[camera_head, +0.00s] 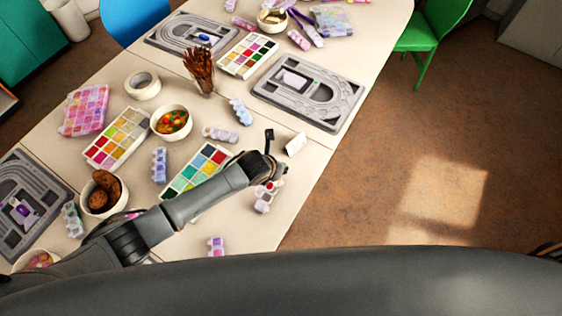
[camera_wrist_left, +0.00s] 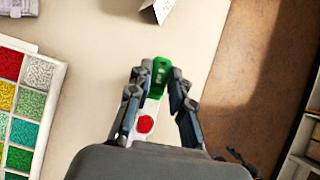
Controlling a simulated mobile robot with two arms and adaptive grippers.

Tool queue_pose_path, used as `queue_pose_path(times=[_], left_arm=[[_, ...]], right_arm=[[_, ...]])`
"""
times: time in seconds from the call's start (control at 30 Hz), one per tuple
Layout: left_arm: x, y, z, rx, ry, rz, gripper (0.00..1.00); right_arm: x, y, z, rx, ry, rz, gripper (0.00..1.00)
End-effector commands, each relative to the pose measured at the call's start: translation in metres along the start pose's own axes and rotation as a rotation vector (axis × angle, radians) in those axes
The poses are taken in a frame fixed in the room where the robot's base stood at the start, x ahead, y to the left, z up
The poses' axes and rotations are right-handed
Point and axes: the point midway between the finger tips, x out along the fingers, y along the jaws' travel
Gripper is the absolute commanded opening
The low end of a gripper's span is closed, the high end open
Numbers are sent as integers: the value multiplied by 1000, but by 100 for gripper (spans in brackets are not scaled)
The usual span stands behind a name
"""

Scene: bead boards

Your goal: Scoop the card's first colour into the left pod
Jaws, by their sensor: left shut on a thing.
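My left gripper (camera_head: 270,163) is at the near right of the table, beside the bead tray (camera_head: 185,168). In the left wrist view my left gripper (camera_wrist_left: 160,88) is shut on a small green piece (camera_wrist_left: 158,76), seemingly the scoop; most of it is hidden. Below its fingers lies a pale pod strip (camera_head: 263,203) with a round red patch (camera_wrist_left: 145,124); I cannot tell whether the red is in a pod or in the scoop. The tray's right part shows in the wrist view (camera_wrist_left: 58,90) with red, green and teal cells. A folded white card (camera_head: 296,143) stands just beyond; its face is unreadable.
The table's right edge is close to my left gripper, with open floor (camera_head: 400,160) beyond.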

Motion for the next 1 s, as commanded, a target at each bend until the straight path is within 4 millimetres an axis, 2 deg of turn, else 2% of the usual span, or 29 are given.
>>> queue_pose_path(times=[0.1, 0.2, 0.4, 0.6, 1.0], left_arm=[[9, 0, -10, 0, -29, -1, 0], [12, 1, -14, 0, -52, -2, 0], [20, 1, -24, 1, -96, -3, 0], [11, 1, -26, 1, -206, -6, 0], [1, 0, -27, 0, -346, -12, 0]], right_arm=[[12, -15, 13, 3, -17, -17, 40], [19, -20, 16, 2, -22, -23, 40], [34, -13, 9, -1, -11, -15, 40], [48, -5, 2, -1, 3, -4, 40], [75, -5, 9, 0, -3, -4, 40]])
